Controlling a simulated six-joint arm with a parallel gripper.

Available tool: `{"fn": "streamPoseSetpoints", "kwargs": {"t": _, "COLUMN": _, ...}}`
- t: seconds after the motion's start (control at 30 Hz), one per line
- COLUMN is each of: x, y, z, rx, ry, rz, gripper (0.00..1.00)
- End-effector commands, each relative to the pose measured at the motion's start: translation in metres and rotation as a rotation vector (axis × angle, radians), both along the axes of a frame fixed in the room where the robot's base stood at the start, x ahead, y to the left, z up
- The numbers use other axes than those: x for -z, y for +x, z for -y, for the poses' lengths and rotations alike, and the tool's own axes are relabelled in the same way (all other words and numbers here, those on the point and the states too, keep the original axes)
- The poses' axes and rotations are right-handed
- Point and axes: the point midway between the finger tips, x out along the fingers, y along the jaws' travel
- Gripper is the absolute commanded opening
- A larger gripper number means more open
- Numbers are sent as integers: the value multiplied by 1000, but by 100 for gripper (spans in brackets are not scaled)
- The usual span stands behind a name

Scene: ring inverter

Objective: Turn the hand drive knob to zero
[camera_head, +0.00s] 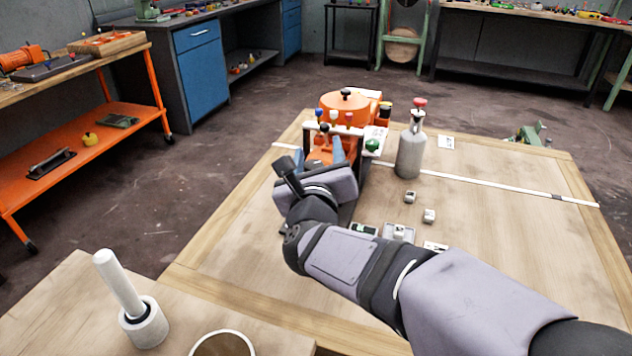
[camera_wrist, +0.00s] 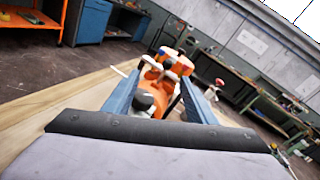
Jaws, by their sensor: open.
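The orange machine (camera_head: 345,108) stands at the far left part of the wooden table, with a black knob on its round top. Several small coloured knobs sit on its front rail, and a green knob (camera_head: 372,145) is at its right side. I cannot tell which of these is the hand drive knob. My gripper (camera_head: 325,152) is close in front of the machine, its blue fingers pointing at it. In the wrist view the gripper (camera_wrist: 160,80) is open, with the orange body (camera_wrist: 158,97) and a grey rounded part (camera_wrist: 143,101) showing between the fingers. My arm hides the machine's lower front.
A grey bottle (camera_head: 409,152) with a red top stands right of the machine. Small grey blocks (camera_head: 429,215) and cards lie right of my arm. A white pestle-like rod in a round base (camera_head: 146,325) stands at front left. The table's right side is mostly clear.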

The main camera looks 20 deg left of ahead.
Motion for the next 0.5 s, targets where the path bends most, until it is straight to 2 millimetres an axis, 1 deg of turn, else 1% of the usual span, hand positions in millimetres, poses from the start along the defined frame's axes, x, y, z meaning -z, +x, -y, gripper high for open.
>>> {"fn": "streamPoseSetpoints", "kwargs": {"t": 0.03, "x": 17, "y": -4, "z": -5, "rx": 13, "ry": 64, "rz": 0, "gripper": 51}}
{"fn": "streamPoseSetpoints", "kwargs": {"t": 0.2, "x": 32, "y": -12, "z": -11, "rx": 71, "ry": 251, "rz": -7, "gripper": 51}}
{"fn": "streamPoseSetpoints", "kwargs": {"t": 0.33, "x": 41, "y": -15, "z": -11, "rx": 107, "ry": 328, "rz": -14, "gripper": 51}}
{"fn": "streamPoseSetpoints", "kwargs": {"t": 0.5, "x": 42, "y": -17, "z": -11, "rx": 125, "ry": 363, "rz": -17, "gripper": 51}}
